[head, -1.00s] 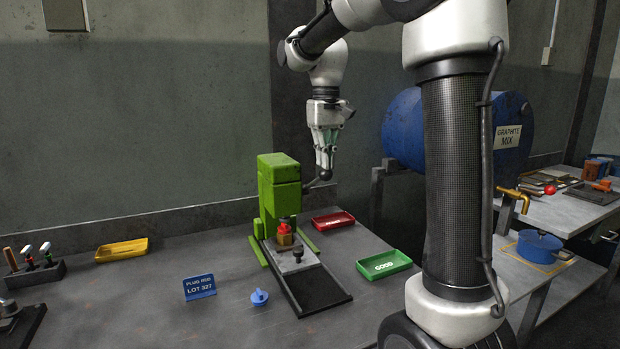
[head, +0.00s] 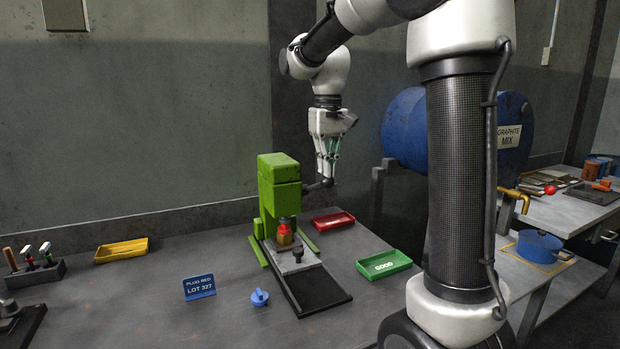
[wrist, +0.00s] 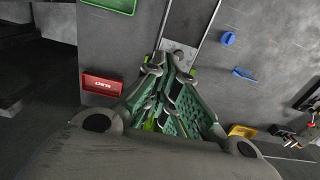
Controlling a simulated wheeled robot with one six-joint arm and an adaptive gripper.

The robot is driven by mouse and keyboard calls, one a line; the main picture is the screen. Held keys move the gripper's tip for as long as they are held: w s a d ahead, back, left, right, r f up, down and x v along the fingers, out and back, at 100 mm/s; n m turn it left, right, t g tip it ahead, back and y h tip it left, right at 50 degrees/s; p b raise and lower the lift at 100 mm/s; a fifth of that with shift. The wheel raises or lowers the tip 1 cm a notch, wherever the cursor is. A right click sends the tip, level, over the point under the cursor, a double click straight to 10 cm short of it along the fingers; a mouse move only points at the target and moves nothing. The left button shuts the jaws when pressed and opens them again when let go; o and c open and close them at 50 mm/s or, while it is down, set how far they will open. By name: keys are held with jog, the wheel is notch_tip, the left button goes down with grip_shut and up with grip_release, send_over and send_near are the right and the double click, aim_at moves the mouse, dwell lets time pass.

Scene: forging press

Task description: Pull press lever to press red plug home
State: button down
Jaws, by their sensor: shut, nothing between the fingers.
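The green press (head: 278,195) stands on the grey bench. Its short dark lever (head: 318,185) sticks out to the right and ends in a round knob. The red plug (head: 284,232) sits upright under the press ram, on a brass-coloured part. My gripper (head: 328,182) points down at the lever's knob, with its fingertips beside or touching it; which one I cannot tell. Its fingers are shut with nothing between them. In the wrist view my gripper (wrist: 172,62) covers most of the press, and the lever is hidden.
A red tray (head: 333,221) lies right of the press, and a green GOOD tray (head: 384,265) lies nearer. A blue lot sign (head: 199,287) and a blue knobbed piece (head: 259,298) are at the front left. A yellow tray (head: 122,251) lies farther left.

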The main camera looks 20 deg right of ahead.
aim_at(329, 180)
jog(key=shift+s+f, duration=0.1)
jog(key=shift+f, duration=0.05)
jog(key=shift+s+f, duration=0.3)
jog(key=shift+f, duration=0.55)
jog(key=shift+s+f, duration=0.3)
jog(key=shift+f, duration=0.6)
jog(key=shift+w+r, duration=0.1)
jog(key=shift+r, duration=0.05)
jog(key=shift+w+r, duration=0.15)
jog(key=shift+r, duration=0.5)
jog(key=shift+w+r, duration=0.15)
jog(key=shift+r, duration=0.5)
